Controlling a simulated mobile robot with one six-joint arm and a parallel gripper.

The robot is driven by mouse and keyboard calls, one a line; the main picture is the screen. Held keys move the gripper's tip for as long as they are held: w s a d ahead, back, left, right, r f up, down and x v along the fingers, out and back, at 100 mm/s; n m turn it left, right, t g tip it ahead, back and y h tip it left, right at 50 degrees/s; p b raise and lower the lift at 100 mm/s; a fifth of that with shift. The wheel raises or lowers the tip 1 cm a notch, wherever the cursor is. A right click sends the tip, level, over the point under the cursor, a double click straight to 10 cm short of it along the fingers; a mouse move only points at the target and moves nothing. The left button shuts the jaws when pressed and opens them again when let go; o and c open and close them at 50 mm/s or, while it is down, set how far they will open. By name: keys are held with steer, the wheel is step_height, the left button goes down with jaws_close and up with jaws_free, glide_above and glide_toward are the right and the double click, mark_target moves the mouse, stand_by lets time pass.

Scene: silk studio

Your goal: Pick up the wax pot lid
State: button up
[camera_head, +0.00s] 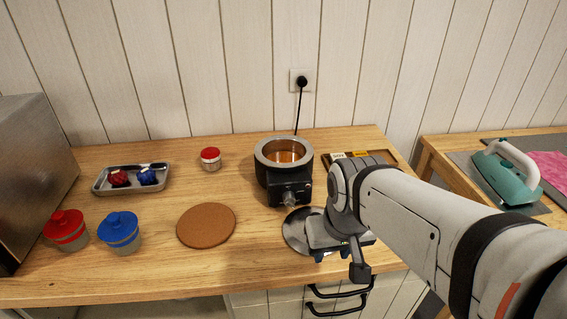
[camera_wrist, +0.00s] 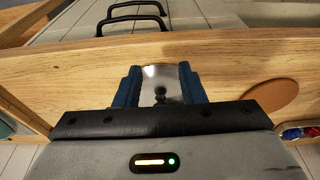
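The wax pot lid (camera_head: 296,231) is a shiny metal disc on the wooden table, in front of the wax pot (camera_head: 262,174). My gripper (camera_head: 332,255) is over the lid and hides its right part in the head view. In the wrist view, the lid (camera_wrist: 159,76) shows between the blue fingers of my gripper (camera_wrist: 159,88). A small dark knob lies between the fingers, with space on both sides. The fingers are apart and hold nothing. I cannot tell the exact height of the fingertips above the lid.
The open pot holds amber wax and has a black control box. A cork mat (camera_head: 206,226) lies left of the lid. Red (camera_head: 66,230) and blue (camera_head: 120,233) jars and a metal tray (camera_head: 104,187) are farther left. A shallow wooden tray (camera_head: 397,166) is behind my arm.

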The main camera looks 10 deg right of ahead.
steer(key=shift+w+d, duration=0.1)
steer(key=shift+w, duration=0.1)
steer(key=shift+o, duration=0.4)
steer(key=shift+r, duration=0.1)
